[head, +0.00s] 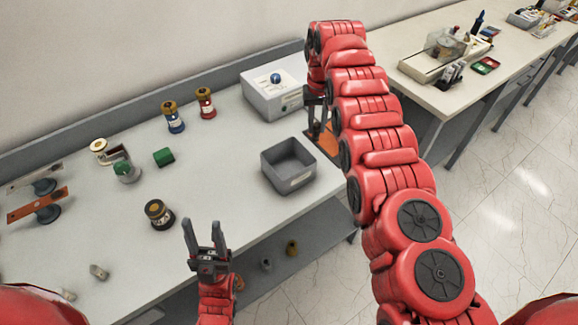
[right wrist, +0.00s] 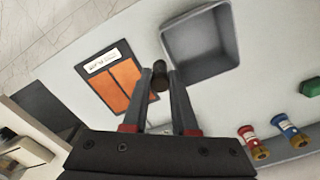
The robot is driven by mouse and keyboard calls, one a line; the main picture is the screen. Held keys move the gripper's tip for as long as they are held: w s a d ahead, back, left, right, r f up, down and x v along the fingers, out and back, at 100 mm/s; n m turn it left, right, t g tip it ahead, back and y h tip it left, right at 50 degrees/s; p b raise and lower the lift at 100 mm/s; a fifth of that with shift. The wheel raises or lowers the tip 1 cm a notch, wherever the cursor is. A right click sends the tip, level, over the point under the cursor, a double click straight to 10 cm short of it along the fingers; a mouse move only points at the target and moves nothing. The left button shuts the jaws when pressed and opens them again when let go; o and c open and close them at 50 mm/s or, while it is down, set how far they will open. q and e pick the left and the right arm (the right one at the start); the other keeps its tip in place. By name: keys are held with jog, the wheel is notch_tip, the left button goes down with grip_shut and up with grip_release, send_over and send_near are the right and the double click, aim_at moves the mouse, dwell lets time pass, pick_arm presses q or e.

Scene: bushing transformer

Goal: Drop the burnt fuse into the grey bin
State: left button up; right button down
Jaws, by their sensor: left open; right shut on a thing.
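The grey bin (head: 290,184) is an open, empty box near the front right of the workbench. It also shows in the right wrist view (right wrist: 203,48). My right gripper (right wrist: 161,82) is shut on a small dark cylinder, the burnt fuse (right wrist: 159,76). In that view the fuse lies between the bin's near corner and an orange panel, apart from the bin's inside. In the head view my right arm covers much of this gripper, and I cannot make out the fuse. My left gripper (head: 205,240) is open and empty at the bench's front edge.
The orange panel (right wrist: 120,82) lies right of the bin in the head view. Behind stand a white box with a blue knob (head: 273,92), blue (head: 174,118) and red (head: 206,103) fuses, and a green block (head: 164,157). A black-and-gold part (head: 159,214) stands left of the bin.

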dwell(0.3)
jog(key=shift+a, duration=0.25)
jog(key=shift+p, duration=0.3)
jog(key=shift+a, duration=0.1)
jog(key=shift+s+f, duration=0.1)
jog(key=shift+s, duration=0.05)
jog(key=shift+a, duration=0.35)
jog(key=shift+p, duration=0.3)
